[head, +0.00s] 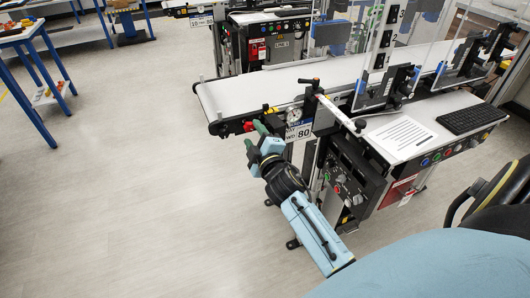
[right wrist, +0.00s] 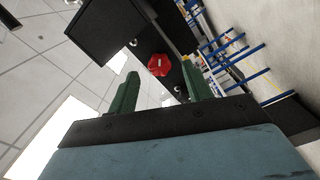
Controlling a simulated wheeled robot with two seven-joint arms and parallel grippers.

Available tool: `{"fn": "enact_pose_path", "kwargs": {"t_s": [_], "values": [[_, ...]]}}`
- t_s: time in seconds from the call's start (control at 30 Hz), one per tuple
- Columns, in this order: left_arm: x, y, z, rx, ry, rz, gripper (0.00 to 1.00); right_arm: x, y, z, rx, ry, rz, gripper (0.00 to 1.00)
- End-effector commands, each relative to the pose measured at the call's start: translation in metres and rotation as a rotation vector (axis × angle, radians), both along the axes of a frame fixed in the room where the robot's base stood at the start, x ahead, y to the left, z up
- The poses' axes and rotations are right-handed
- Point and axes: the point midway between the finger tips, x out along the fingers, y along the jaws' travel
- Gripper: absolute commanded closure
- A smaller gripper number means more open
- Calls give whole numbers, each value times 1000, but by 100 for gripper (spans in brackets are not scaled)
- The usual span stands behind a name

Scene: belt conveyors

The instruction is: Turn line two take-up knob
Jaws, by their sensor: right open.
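The red take-up knob (head: 248,126) sits at the near left end of the belt conveyor (head: 275,86). In the right wrist view the knob (right wrist: 158,65) is a red disc with a pale mark, on the dark end of the conveyor frame. My right gripper (head: 254,134), with green fingers, is just below the knob in the head view. In the right wrist view the gripper (right wrist: 159,70) is open and empty, and the knob shows beyond the gap between its fingertips. I see no contact. My left gripper is not in view.
A gauge (head: 294,115) and a sign reading 80 (head: 299,133) are beside the knob. A control box (head: 352,185) stands right of my forearm. A keyboard (head: 472,118) and paper (head: 400,136) lie farther right. The floor (head: 130,170) to the left is clear.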

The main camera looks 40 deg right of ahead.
Motion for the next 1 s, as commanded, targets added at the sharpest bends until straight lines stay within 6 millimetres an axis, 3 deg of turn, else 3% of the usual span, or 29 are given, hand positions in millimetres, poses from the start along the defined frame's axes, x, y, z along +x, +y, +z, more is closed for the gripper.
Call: {"fn": "enact_pose_path", "kwargs": {"t_s": [0.3,0.5,0.7,1.0], "values": [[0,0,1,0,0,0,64,-68,16,-1,2,3,-1,50],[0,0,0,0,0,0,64,-98,24,-1,1,1,0,50],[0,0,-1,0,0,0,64,-109,26,0,0,1,0,50],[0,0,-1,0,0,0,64,-110,26,0,0,0,0,50]]}}
